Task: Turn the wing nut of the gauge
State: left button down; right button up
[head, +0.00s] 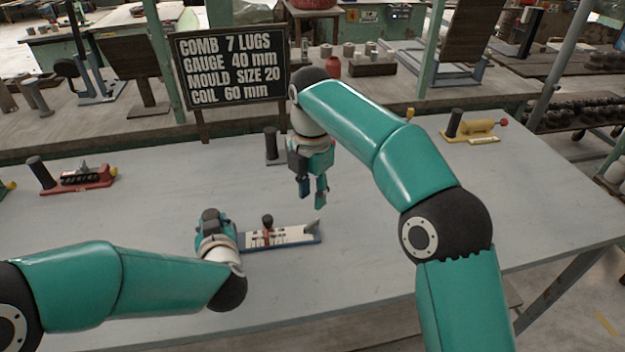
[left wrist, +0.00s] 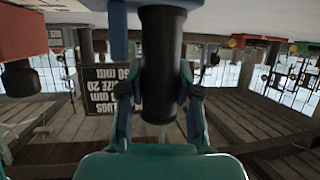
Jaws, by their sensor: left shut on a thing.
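The gauge (head: 312,237) lies on the grey table, with a blue base, a white marked scale and a red slider. A small dark knob (head: 267,220), apparently the wing nut, stands upright on the slider; its wings are too small to make out. My left gripper (head: 212,222) is at the gauge's left end. In the left wrist view its fingers (left wrist: 161,108) are shut on a black upright handle (left wrist: 162,60). My right gripper (head: 313,196) is open and empty, pointing down above the table, behind and right of the knob, touching nothing.
A red tool (head: 75,178) stands at left and a yellow tool (head: 475,128) at back right. Another black handle (head: 271,146) shows behind my right gripper. A black sign (head: 233,69) stands at the back. The table (head: 400,265) is clear right of the gauge.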

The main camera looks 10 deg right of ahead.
pick_arm(q)
jog(key=shift+s+f, duration=0.1)
jog(key=shift+f, duration=0.15)
pick_arm(e)
jog(key=shift+r, duration=1.7)
pick_arm(q)
jog(key=c, duration=0.8)
grip_release()
jog(key=shift+o, duration=0.4)
jog(key=shift+r, duration=0.25)
